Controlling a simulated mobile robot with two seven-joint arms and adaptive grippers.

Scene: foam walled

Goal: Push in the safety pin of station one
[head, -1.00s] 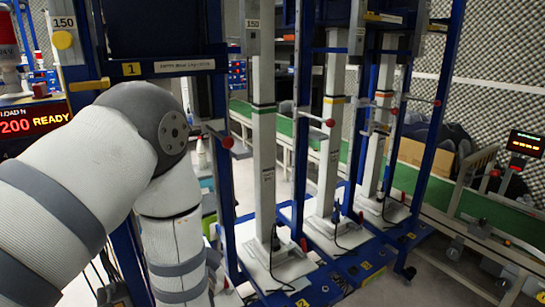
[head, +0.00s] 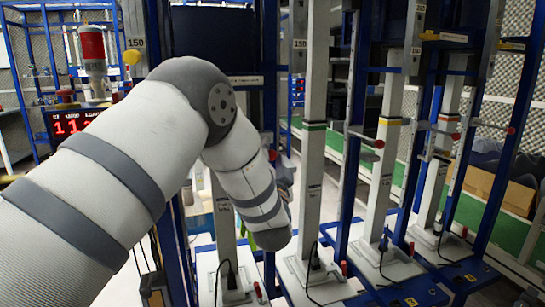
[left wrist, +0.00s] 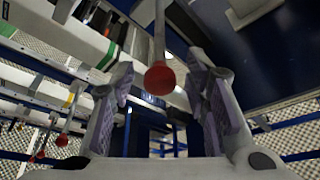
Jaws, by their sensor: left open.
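The safety pin of station one shows as a red ball knob (head: 273,155) just right of my left forearm in the head view. In the left wrist view the red ball (left wrist: 160,78) sits on a thin grey rod, between the spread fingers of my left gripper (left wrist: 161,92). The fingers are open, and I see no contact with the ball. In the head view the left hand is mostly hidden behind the forearm. The white column of station one (head: 225,225) is largely covered by my arm. My right gripper is not in view.
More blue frames with white columns (head: 315,120) stand to the right, with red-knobbed rods (head: 379,143) sticking out.

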